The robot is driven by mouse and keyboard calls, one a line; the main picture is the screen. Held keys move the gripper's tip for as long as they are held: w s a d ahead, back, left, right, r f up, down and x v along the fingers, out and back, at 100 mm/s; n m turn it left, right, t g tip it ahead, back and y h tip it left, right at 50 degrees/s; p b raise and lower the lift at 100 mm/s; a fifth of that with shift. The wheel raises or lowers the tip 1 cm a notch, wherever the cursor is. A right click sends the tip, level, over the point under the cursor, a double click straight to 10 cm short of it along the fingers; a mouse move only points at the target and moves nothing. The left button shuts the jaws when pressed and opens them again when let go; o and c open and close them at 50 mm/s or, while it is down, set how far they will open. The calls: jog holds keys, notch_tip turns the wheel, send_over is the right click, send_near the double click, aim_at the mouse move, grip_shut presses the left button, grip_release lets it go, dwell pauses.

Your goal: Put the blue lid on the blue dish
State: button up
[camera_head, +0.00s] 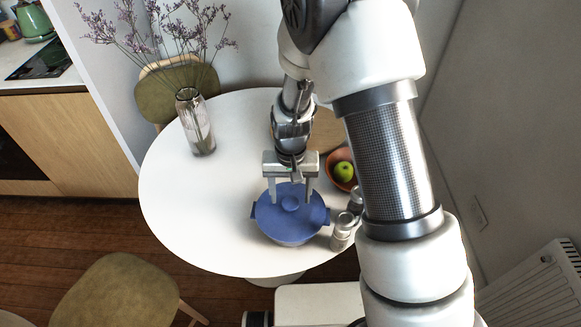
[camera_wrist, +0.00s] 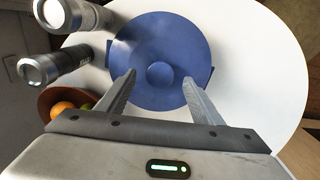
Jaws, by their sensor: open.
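The blue lid (camera_head: 291,197) with its round knob lies over the blue dish (camera_head: 290,236) on the white round table. The dish's side and two handles show below the lid in the head view. In the wrist view the lid (camera_wrist: 160,45) fills the upper middle, with a handle of the dish (camera_wrist: 208,76) at its right edge. My gripper (camera_head: 291,200) is open above the lid, its fingers apart on either side of the knob. In the wrist view my gripper (camera_wrist: 158,85) also shows spread fingers with nothing between them but the knob beyond. Whether the fingertips touch the lid, I cannot tell.
Two metal shakers (camera_head: 343,230) stand close to the right of the dish. An orange bowl (camera_head: 337,160) with a green apple (camera_head: 344,172) is behind them. A glass vase (camera_head: 196,125) with dried flowers stands at the back left. The left part of the table (camera_head: 185,205) is clear.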

notch_tip(320, 180, up, 14)
jog(key=shift+r+p, duration=0.2)
jog(key=shift+p, duration=0.1)
jog(key=s+d+r+t+p, duration=0.1)
jog(key=s+d+r, duration=0.2)
jog(key=r, duration=0.4)
jog(key=s+d+r+t+p, duration=0.1)
jog(key=s+d+r, duration=0.2)
jog(key=r, duration=0.4)
jog(key=s+d+r+t, duration=0.1)
jog(key=s+d+r, duration=0.2)
jog(key=s, duration=0.2)
jog(key=s+d+r+t+p, duration=0.1)
jog(key=s+d+r+t, duration=0.1)
jog(key=s+d+r, duration=0.1)
jog(key=shift+s+d+r+t, duration=0.3)
jog(key=shift+s+r, duration=0.35)
jog(key=shift+s, duration=0.65)
